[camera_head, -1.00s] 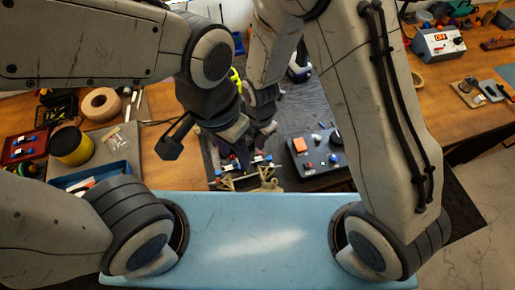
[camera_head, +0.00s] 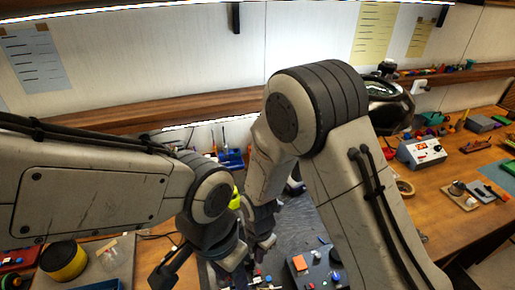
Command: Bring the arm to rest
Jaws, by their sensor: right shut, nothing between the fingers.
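My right arm comes in from the right, bends at a high elbow and reaches down to the middle of the bench. My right gripper (camera_head: 263,243) is shut and empty at the end of it, small and dark above the mat. My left arm comes in from the left and ends in a dark wrist beside the right one. My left gripper (camera_head: 222,262) points down close by, and its fingers are too dark and overlapped to read. The dark mat (camera_head: 298,218) lies under both grippers.
A grey parts tray (camera_head: 316,268) with an orange piece (camera_head: 300,263) sits just right of the grippers. A yellow-banded tape roll (camera_head: 64,261) stands at lower left. A power supply box (camera_head: 422,151) stands on the right bench. A wooden shelf (camera_head: 160,115) runs along the back wall.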

